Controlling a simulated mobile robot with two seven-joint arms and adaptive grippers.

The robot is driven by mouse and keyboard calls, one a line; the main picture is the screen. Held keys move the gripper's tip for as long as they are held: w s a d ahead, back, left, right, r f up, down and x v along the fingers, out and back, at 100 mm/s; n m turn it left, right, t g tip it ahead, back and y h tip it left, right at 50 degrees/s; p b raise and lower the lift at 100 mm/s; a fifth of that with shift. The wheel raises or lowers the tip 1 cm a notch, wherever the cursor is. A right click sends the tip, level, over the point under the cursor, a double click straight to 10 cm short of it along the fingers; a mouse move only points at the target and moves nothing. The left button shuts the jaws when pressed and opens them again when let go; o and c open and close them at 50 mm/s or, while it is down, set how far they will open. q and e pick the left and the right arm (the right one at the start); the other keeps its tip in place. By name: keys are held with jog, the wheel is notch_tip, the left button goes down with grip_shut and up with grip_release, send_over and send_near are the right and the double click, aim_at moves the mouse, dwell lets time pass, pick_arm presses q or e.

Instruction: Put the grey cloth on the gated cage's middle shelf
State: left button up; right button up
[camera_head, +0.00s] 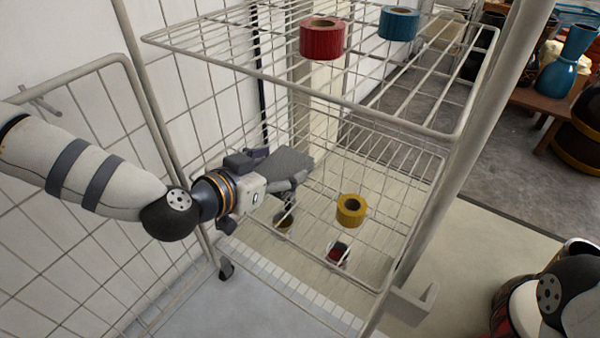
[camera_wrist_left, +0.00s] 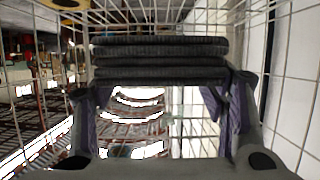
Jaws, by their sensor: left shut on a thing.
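The grey cloth (camera_head: 288,162) is a flat folded pad. In the left wrist view the cloth (camera_wrist_left: 160,60) shows as stacked dark layers between the fingers. My left gripper (camera_head: 272,172) is shut on it and reaches into the gated cage from the left. The cage's middle shelf (camera_head: 413,225) is a wire grid below the top shelf. The cloth appears above its left part, between the two shelves; the gap beneath is hard to judge. My right arm shows at the lower right, but its gripper is out of view.
A yellow roll (camera_head: 351,210) stands on the middle shelf, right of the cloth. The top shelf (camera_head: 300,90) bears a red roll (camera_head: 323,39) and a blue roll (camera_head: 398,23). More rolls show lower down. A post (camera_head: 470,140) stands at right; the shelf around the yellow roll is clear.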

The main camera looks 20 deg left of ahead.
pick_arm(q)
jog(key=w+f+b, duration=0.1)
jog(key=w+f, duration=0.3)
jog(key=w+a+f+b, duration=0.1)
jog(key=w+f, duration=0.2)
jog(key=shift+w+b, duration=0.1)
jog(key=shift+b, duration=0.25)
notch_tip(320, 180, down, 4)
jog(key=shift+w+r+b, duration=0.15)
jog(key=shift+r+b, duration=0.05)
jog(key=shift+b, duration=0.35)
jog(key=shift+r, duration=0.15)
jog(key=o, duration=1.1)
pick_arm(e)
jog(key=shift+g, duration=0.3)
jog(key=x, duration=0.4)
jog(key=shift+w+f, duration=0.15)
jog(key=shift+w, duration=0.1)
